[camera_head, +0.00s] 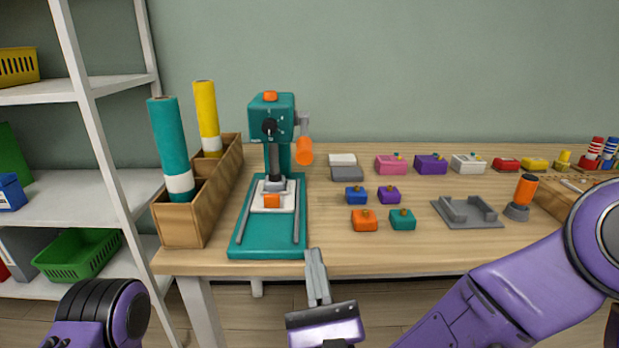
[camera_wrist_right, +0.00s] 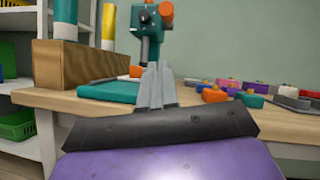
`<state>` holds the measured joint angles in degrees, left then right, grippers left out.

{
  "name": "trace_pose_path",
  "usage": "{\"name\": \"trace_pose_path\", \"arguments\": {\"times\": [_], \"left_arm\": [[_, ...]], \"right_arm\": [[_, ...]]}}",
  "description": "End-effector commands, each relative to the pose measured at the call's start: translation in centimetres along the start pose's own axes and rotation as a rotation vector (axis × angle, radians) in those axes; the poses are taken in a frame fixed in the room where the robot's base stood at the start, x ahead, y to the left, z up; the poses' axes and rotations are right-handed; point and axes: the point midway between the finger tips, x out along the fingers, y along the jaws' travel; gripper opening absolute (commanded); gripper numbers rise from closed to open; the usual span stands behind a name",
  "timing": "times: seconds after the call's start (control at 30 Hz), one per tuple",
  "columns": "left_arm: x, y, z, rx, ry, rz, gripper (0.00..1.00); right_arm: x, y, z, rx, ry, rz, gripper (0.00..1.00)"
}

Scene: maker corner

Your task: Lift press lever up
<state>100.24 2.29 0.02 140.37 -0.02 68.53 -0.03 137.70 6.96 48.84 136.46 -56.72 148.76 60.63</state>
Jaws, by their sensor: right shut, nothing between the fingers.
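A teal press (camera_head: 272,110) stands on a teal base (camera_head: 268,242) on the table, left of its middle. Its lever with an orange grip (camera_head: 304,150) hangs down on the press's right side. A white block with an orange piece (camera_head: 272,201) sits under the ram. In the right wrist view the press (camera_wrist_right: 152,22) and its orange lever grip (camera_wrist_right: 166,9) show beyond the fingers. My right gripper (camera_head: 315,262) is shut and empty, in front of the table edge, below and apart from the lever. Its fingers also show in the right wrist view (camera_wrist_right: 157,80). The left gripper is out of view.
A wooden box (camera_head: 188,226) with teal and yellow rolls stands left of the press. Several small coloured blocks (camera_head: 364,220) and a grey fixture (camera_head: 467,213) lie to the right. White shelves (camera_head: 92,120) stand at far left. The front table strip is clear.

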Motion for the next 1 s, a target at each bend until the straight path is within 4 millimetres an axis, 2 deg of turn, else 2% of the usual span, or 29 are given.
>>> {"name": "trace_pose_path", "arguments": {"times": [0.13, 0.4, 0.53, 0.77, 1.0], "left_arm": [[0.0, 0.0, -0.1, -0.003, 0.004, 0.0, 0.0], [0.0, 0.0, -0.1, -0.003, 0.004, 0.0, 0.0], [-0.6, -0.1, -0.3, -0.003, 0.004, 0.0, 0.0], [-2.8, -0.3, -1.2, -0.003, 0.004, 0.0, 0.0], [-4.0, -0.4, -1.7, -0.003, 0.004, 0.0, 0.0]], "right_arm": [[0.0, -0.8, -0.4, 0.118, 0.017, -0.041, 0.0], [0.0, -0.8, -0.5, 0.118, 0.019, -0.04, 0.0], [0.9, -0.9, -0.3, 0.118, 0.019, -0.042, 0.0], [5.5, -1.2, -0.2, 0.115, 0.021, -0.044, 0.0], [10.5, -1.3, -0.5, 0.115, 0.021, -0.043, 0.0]]}}
